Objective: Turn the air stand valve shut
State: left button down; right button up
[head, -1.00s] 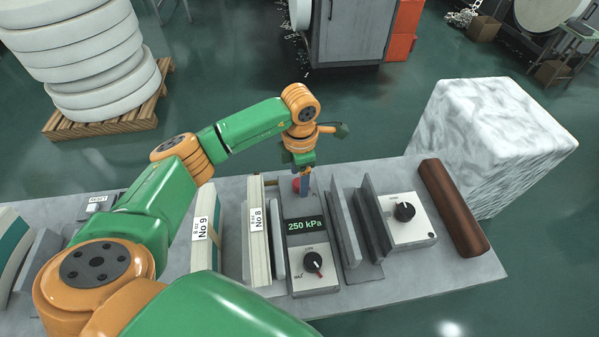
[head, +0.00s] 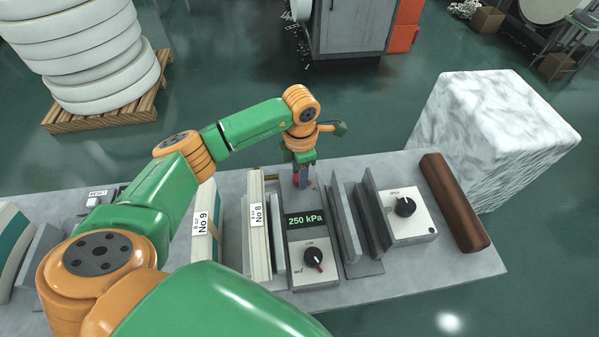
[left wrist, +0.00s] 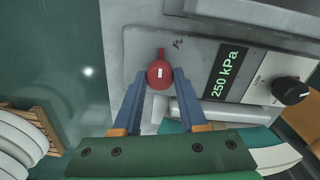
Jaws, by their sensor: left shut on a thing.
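The air stand (head: 313,222) is a grey box on the bench with a display reading 250 kPa and a black dial (head: 313,257) at its front. Its red valve handle (left wrist: 159,74) is at the stand's far end; in the head view it is mostly hidden by my left gripper. My left gripper (head: 303,182) points down there. In the left wrist view its two blue fingers (left wrist: 159,82) lie on either side of the red handle and are shut on it. My right gripper is not in view.
Plates marked No 8 (head: 257,222) and No 9 (head: 203,222) stand left of the air stand. Upright grey plates (head: 345,220) and a box with a black knob (head: 405,207) stand right, then a brown bar (head: 453,203). A white block (head: 495,135) is beyond the bench.

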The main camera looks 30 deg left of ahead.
pick_arm(q)
jog(key=n, duration=0.3)
jog(key=shift+n+b, duration=0.3)
jog(key=shift+n, duration=0.1)
jog(key=n, duration=0.4)
jog(key=shift+n, duration=0.3)
jog(key=n, duration=0.4)
jog(key=shift+n, duration=2.4)
jog(key=shift+c, duration=2.2)
grip_release()
